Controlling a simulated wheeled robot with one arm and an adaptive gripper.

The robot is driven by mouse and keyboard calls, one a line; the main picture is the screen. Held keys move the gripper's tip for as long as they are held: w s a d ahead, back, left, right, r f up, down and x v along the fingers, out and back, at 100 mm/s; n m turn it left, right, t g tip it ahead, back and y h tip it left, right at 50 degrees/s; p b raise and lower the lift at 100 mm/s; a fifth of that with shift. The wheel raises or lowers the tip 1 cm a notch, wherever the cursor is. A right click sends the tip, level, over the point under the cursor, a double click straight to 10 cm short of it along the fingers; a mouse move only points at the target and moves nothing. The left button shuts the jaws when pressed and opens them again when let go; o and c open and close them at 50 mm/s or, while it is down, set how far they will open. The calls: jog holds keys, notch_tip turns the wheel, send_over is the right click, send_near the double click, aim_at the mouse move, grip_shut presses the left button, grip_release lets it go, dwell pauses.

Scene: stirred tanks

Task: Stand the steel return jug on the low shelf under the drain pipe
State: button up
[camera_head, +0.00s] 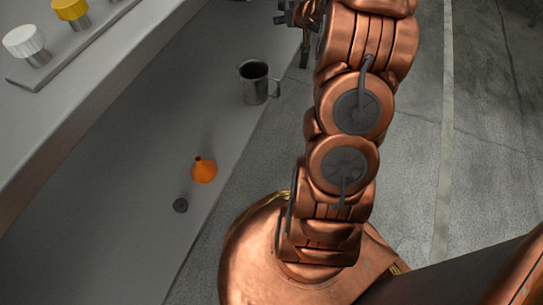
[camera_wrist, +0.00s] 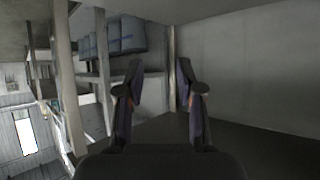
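The steel jug (camera_head: 254,82) stands upright on the low grey shelf (camera_head: 95,240) in the head view, near the shelf's right edge, with its handle to the right. My gripper (camera_wrist: 160,85) shows in the wrist view with its two dark fingers apart and nothing between them. In the head view only a dark part of the gripper (camera_head: 300,22) shows at the top edge, beyond the jug and apart from it. The drain pipe cannot be made out in either view.
The concrete floor (camera_head: 490,150) at right looks clear.

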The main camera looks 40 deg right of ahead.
jog(key=s+a+r+n+g+y, duration=0.1)
jog(key=s+a+g, duration=0.6)
jog(key=s+a, duration=1.2)
jog(key=s+a+r+n+g+y, duration=0.1)
jog(key=s+a+g, duration=0.6)
jog(key=s+a, duration=1.2)
jog(key=s+r, duration=0.1)
jog(key=s, duration=0.4)
jog(key=shift+s+r+g, duration=0.25)
jog(key=shift+r+g, duration=0.05)
jog(key=shift+a, duration=0.1)
